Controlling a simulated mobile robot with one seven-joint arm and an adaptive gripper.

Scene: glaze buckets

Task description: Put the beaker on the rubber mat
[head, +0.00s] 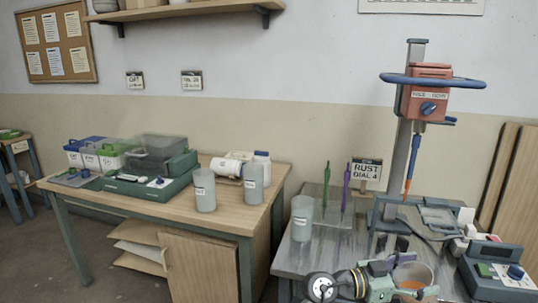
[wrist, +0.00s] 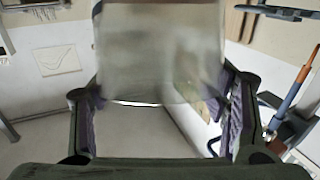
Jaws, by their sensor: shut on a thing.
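My gripper (wrist: 160,125) is shut on a translucent, pale grey beaker (wrist: 160,50), which fills the upper middle of the wrist view between the two dark fingers with purple pads. In the head view my arm comes in at the bottom right, and a translucent vessel with an orange patch (head: 412,272) shows beside its end; it appears to be the held beaker, but part of it is hidden. I cannot pick out the rubber mat with certainty.
A labelled translucent vessel (head: 302,218) stands on the right-hand table (head: 290,262), left of the mixer (head: 428,95). Two similar vessels, one here (head: 205,190), stand on the wooden table (head: 225,222). A grey box (head: 500,272) sits at right.

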